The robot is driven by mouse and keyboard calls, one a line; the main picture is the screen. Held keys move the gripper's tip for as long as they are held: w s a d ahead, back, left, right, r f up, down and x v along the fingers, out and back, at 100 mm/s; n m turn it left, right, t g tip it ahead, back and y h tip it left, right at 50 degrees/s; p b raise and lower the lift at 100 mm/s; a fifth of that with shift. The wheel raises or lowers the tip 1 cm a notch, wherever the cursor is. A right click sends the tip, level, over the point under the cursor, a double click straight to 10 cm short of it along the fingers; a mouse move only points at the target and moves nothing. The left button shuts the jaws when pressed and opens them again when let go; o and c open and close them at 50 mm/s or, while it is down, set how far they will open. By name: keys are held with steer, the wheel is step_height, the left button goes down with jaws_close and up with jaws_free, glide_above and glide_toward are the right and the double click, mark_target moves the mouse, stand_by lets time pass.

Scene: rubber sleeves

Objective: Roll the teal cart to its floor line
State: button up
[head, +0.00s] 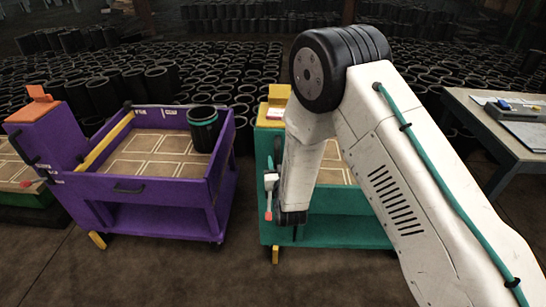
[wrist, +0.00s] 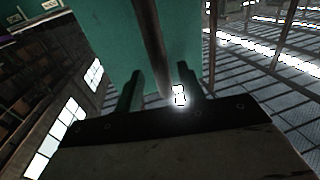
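The teal cart (head: 335,231) stands right of centre in the head view, with a tan panelled bed; my arm hides much of it. Its teal panel (wrist: 105,40) fills the upper middle of the wrist view. A dark handle bar (wrist: 150,40) runs down between the two fingers of my gripper (wrist: 159,78). The fingers are apart, with a gap on each side of the bar. In the head view, my arm's end is at the cart's left side and the fingers cannot be made out. I cannot make out a floor line.
A purple cart (head: 150,190) with a dark, teal-banded sleeve (head: 203,128) in it stands close on the left. Many black sleeves (head: 200,75) fill the back. Bare floor (head: 170,275) lies in front.

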mark_target(278, 159)
steer(key=shift+w+a, duration=0.15)
steer(key=shift+w, duration=0.65)
steer(key=shift+w+a, duration=0.15)
steer(key=shift+w, duration=0.6)
